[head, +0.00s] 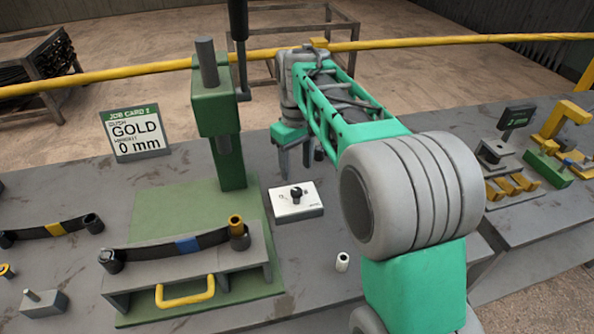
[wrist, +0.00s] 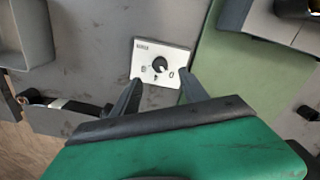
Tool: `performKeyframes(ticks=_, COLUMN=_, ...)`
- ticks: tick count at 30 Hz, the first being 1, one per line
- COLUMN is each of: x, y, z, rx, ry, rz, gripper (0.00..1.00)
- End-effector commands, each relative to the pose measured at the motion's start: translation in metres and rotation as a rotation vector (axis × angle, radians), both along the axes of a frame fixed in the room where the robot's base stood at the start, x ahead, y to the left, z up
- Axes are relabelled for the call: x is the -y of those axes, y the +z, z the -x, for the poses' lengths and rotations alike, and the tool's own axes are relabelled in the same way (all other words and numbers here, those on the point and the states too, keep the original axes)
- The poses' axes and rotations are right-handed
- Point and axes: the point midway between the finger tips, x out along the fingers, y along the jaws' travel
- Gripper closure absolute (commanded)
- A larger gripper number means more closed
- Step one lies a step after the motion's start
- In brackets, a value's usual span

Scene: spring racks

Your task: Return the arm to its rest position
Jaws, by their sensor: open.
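My gripper (head: 300,160) hangs at the end of my green and grey arm, beyond the white switch box (head: 297,201) in the head view. In the wrist view, my gripper (wrist: 158,88) has its two dark fingers apart, with nothing between them. The switch box (wrist: 150,76) with its black knob appears just past the fingertips there. I cannot tell the exact gap between fingers and box.
A green press (head: 215,120) stands left of my gripper. A leaf spring with a blue band (head: 188,245) lies on a fixture with a yellow handle (head: 185,292). A white bushing (head: 342,261) stands on the bench. A job card (head: 135,132) reads "GOLD, 0 mm".

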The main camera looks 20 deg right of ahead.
Motion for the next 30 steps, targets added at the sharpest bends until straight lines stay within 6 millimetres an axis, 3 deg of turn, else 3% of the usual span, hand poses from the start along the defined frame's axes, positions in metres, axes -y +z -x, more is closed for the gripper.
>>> performKeyframes(ticks=8, x=0.000, y=0.000, z=0.001, rx=0.003, ry=-0.003, rz=0.000, gripper=0.48)
performKeyframes(ticks=11, x=0.000, y=0.003, z=0.014, rx=0.022, ry=-0.030, rz=0.000, gripper=0.48)
performKeyframes(ticks=17, x=-0.002, y=0.001, z=0.081, rx=0.128, ry=-0.181, rz=-0.013, gripper=0.48)
performKeyframes(ticks=21, x=-0.003, y=-0.019, z=0.134, rx=0.209, ry=-0.301, rz=-0.033, gripper=0.48)
performKeyframes(ticks=24, x=-0.003, y=-0.036, z=0.162, rx=0.253, ry=-0.369, rz=-0.050, gripper=0.48)
performKeyframes(ticks=30, x=-0.002, y=-0.054, z=0.184, rx=0.285, ry=-0.425, rz=-0.065, gripper=0.48)
